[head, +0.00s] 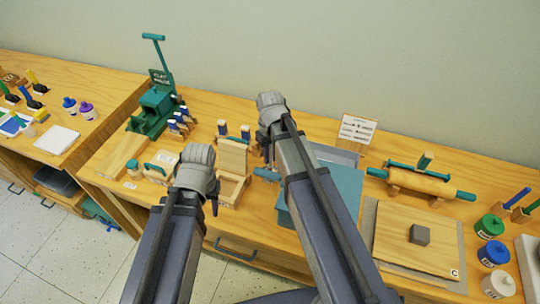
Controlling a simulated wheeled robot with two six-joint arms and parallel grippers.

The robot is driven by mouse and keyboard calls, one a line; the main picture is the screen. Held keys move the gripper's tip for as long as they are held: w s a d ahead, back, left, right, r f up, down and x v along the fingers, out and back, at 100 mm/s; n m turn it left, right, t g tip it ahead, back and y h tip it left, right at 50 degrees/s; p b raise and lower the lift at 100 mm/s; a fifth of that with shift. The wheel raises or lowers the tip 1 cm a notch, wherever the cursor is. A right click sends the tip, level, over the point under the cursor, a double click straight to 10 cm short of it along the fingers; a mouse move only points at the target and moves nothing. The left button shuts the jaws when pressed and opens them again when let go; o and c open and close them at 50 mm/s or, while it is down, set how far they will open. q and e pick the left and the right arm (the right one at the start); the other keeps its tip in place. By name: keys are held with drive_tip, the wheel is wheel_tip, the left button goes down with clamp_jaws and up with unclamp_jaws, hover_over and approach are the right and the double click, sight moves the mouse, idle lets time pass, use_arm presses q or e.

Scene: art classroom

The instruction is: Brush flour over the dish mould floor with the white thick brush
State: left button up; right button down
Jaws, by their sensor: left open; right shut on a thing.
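A pale wooden mould (232,190) with a raised rim and an upright wooden block behind it stands near the bench's front edge; I take it for the dish mould. My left gripper (212,196) is open and empty just left of the mould. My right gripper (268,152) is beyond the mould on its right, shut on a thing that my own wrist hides. I cannot make out the white thick brush or any flour. Blue-and-white handled tools (222,128) stand upright in a rack behind the mould.
A green press (155,108) stands at the back left. A teal box (345,185) lies partly behind my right arm. A rolling pin (420,183) on cradles and a board (410,255) with a grey block (419,234) are at right. Jars (490,252) stand at far right.

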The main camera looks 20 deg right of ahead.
drive_tip(key=shift+r, duration=0.1)
wheel_tip(320, 180, up, 7)
drive_tip(key=p, duration=0.7)
idle(0.7)
